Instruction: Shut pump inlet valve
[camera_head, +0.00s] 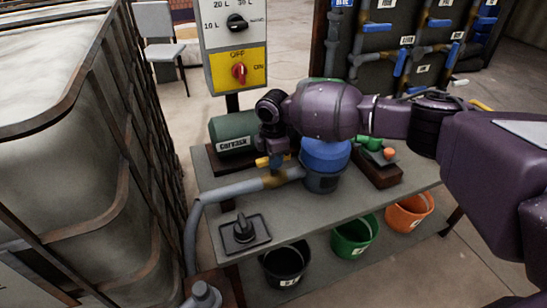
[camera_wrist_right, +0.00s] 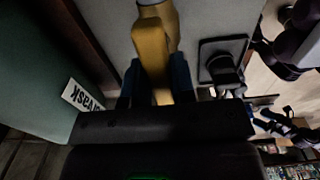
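The pump inlet valve has a yellow handle (camera_head: 263,162) at the end of a grey pipe (camera_head: 238,189), by its brass-coloured fitting (camera_head: 273,179), left of the blue-topped pump pot (camera_head: 325,155). My right gripper (camera_head: 276,158) reaches down to the valve from above. In the right wrist view, the yellow handle (camera_wrist_right: 151,62) lies between the two dark blue fingers of my right gripper (camera_wrist_right: 153,80). The fingers sit close along both sides, with no clear gap. The handle's far end meets the fitting; the gripper hides part of the valve in the head view. My left gripper is out of view.
A green motor (camera_head: 234,133) stands behind the valve. A black lever plate (camera_head: 243,232) lies on the bench (camera_head: 300,225) in front. Black (camera_head: 286,265), green (camera_head: 353,236) and orange (camera_head: 409,212) buckets stand below. A caged tank (camera_head: 70,170) fills the left.

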